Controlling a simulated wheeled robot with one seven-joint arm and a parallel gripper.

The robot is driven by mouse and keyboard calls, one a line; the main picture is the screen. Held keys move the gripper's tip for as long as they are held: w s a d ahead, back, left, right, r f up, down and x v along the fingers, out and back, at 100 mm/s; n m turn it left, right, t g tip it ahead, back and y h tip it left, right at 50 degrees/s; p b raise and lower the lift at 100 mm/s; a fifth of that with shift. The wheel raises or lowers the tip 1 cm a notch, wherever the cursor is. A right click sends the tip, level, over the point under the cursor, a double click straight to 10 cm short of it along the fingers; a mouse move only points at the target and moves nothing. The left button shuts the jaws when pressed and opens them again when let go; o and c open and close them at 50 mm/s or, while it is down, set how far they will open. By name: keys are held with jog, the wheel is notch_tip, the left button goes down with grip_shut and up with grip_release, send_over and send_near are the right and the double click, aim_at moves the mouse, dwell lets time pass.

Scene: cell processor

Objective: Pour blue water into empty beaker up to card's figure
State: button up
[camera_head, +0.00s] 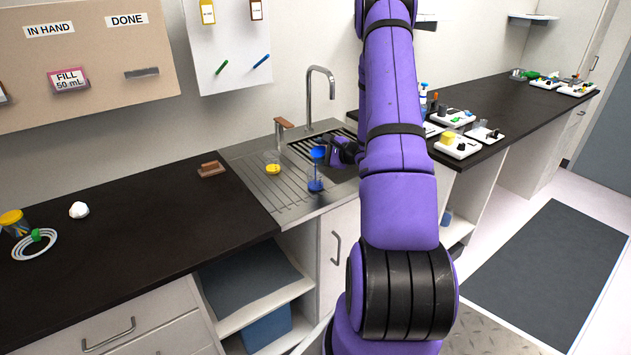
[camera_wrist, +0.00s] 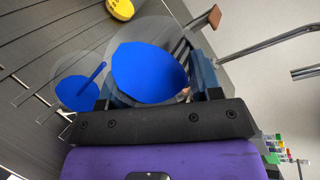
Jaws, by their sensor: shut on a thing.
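My gripper (camera_head: 336,151) is shut on a clear beaker of blue water (camera_head: 318,152), held tilted above the sink's drainboard. It fills the middle of the wrist view (camera_wrist: 148,72). Below it a second clear beaker (camera_head: 315,184) stands on the drainboard with blue water in its lower part. In the wrist view this lower beaker (camera_wrist: 77,93) shows a thin blue stream falling into it. The card (camera_head: 68,80) on the board reads "FILL 50 mL". Graduation marks on the lower beaker are too small to read.
A beaker of yellow liquid (camera_head: 272,166) stands on the drainboard to the left. The tap (camera_head: 330,90) rises behind the sink. A brown block (camera_head: 210,169) lies on the dark counter.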

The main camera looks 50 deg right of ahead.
jog(key=shift+n+t+h, duration=0.4)
jog(key=shift+n+t, duration=0.2)
jog(key=shift+n, duration=0.6)
dwell(3.7)
jog(key=shift+m+g, duration=0.6)
jog(key=shift+m, duration=0.5)
jog(key=m+y, duration=0.1)
jog(key=r+m+g+y, duration=0.1)
jog(key=m, duration=0.1)
jog(key=shift+s+a+r, duration=0.1)
jog(key=shift+a+r, duration=0.1)
jog(key=m, duration=0.1)
jog(key=a+m+g+y, duration=0.1)
jog(key=f+m+y, duration=0.1)
jog(key=m, duration=0.1)
jog(key=shift+s+a+g, duration=0.2)
jog(key=shift+s+g, duration=0.1)
jog(key=shift+g, duration=0.1)
jog(key=shift+r, duration=0.1)
jog(key=shift+r, duration=2.45)
